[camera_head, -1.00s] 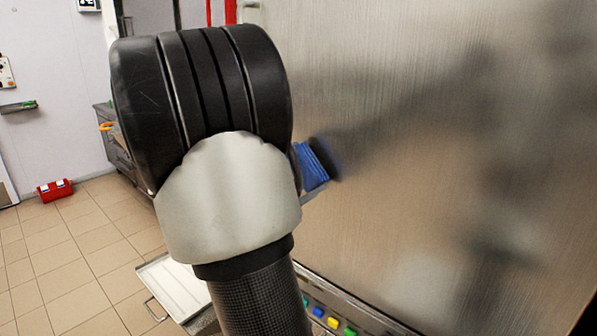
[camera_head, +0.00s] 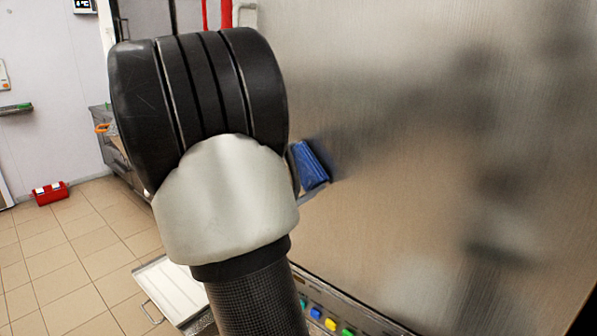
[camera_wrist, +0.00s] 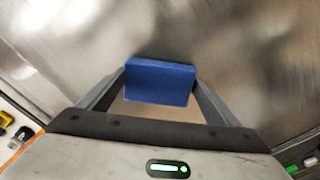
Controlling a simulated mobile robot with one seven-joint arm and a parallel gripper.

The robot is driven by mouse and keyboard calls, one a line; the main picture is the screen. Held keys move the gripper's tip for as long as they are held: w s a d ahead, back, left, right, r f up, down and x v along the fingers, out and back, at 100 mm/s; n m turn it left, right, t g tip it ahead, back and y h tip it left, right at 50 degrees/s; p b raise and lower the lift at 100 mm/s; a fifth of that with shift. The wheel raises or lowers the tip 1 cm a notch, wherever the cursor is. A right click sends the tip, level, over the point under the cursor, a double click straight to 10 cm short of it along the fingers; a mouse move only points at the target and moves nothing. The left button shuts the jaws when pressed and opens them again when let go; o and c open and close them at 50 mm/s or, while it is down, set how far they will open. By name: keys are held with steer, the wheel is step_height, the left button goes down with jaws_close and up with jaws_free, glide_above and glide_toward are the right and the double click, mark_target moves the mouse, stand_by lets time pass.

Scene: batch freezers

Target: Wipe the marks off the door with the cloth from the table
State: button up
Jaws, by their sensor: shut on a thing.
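A folded blue cloth (camera_head: 309,165) is at the brushed-metal door (camera_head: 420,120), partly hidden behind my arm in the head view. In the wrist view the blue cloth (camera_wrist: 160,82) sits between the two fingers of my gripper (camera_wrist: 158,90), which is shut on it. The cloth faces the door (camera_wrist: 240,40) and is against it or very close; I cannot tell which. The door shows dark, blurred patches and reflections. I cannot pick out clear marks among them.
A white tray (camera_head: 172,290) with a handle is low at the front left. Coloured buttons (camera_head: 330,323) line the edge below the door. A red box (camera_head: 50,193) sits on the tiled floor (camera_head: 65,265), which is mostly clear.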

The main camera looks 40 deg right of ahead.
mark_target(317, 173)
steer(key=shift+d, duration=0.45)
steer(key=shift+s+d+b, duration=0.1)
steer(key=shift+s+b, duration=0.8)
steer(key=shift+s, duration=1.1)
steer(key=shift+d, duration=0.1)
steer(key=shift+w+r, duration=0.1)
steer(key=shift+w, duration=1.9)
steer(key=shift+a, duration=0.2)
steer(key=shift+a, duration=0.55)
steer(key=shift+s+a, duration=0.2)
steer(key=shift+a, duration=2.1)
